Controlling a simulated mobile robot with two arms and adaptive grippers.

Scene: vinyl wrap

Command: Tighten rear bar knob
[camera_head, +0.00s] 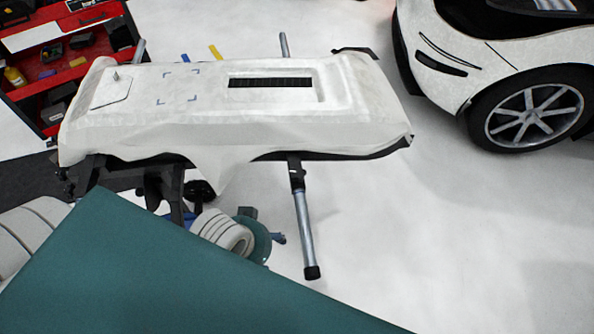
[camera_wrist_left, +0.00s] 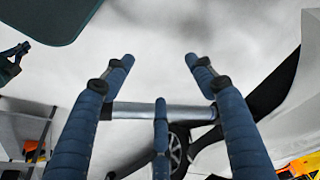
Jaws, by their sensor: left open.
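The long white-wrapped panel (camera_head: 200,115) lies on a dark stand (camera_head: 165,185) in the head view. A silver bar (camera_head: 304,225) with a black end cap sticks out from its near side, with a black clamp-like fitting (camera_head: 297,175) at the panel edge. Another bar (camera_head: 284,45) shows at the far side. No knob stands out clearly. My left gripper (camera_head: 274,238) is just left of the near bar, partly hidden by a teal surface. In the left wrist view, the open gripper (camera_wrist_left: 160,78) has its blue fingers spread, and a silver bar (camera_wrist_left: 180,110) crosses behind them. No grip on it shows.
A white car (camera_head: 490,70) with a dark wheel stands at the upper right. A red tool cabinet (camera_head: 70,60) with open drawers is at the upper left. The teal surface (camera_head: 150,270) covers the lower left. The pale floor (camera_head: 450,240) right of the near bar is clear.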

